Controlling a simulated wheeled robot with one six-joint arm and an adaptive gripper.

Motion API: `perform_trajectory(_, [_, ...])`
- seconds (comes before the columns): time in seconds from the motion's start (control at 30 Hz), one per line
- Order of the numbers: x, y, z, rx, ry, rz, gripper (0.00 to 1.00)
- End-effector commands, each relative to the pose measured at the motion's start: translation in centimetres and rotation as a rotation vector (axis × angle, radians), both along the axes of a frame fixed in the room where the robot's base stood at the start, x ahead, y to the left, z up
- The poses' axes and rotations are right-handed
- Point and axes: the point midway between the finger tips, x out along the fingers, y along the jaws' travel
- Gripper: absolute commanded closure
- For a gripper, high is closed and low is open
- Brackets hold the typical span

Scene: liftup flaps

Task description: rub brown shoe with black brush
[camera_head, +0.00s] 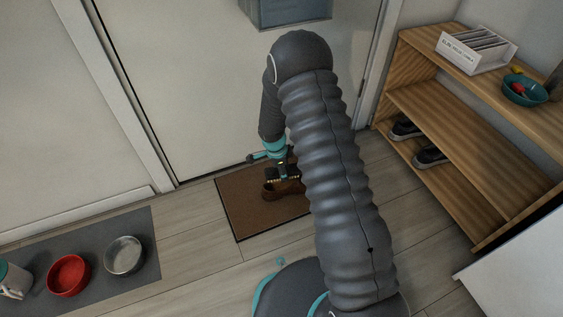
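The brown shoe (270,193) lies on the brown doormat (238,215) in front of the door. Its right part is hidden behind my arm. My gripper (282,172) points down over the shoe and appears shut on the black brush (288,182). The brush has a dark body with a row of pale spots along its edge. It is right at the top of the shoe; I cannot tell whether it touches. The fingers are small and partly hidden here.
A wooden shelf (440,110) at right holds dark shoes (430,156), a white box (476,49) and a teal bowl (525,90). A grey mat (100,262) at lower left holds a red bowl (68,275) and a metal bowl (123,255). The door (200,90) stands behind the doormat.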

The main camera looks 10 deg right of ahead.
Motion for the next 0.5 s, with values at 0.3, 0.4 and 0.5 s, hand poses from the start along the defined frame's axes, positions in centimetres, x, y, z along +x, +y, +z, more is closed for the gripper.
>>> perform_trajectory(0.3, [-0.2,-0.2,2.8,0.0,0.004,-0.004,0.77])
perform_trajectory(0.4, [-0.1,-0.3,3.7,0.0,0.004,-0.005,0.77])
perform_trajectory(0.5, [-0.1,-0.4,4.5,0.0,0.003,-0.005,0.77])
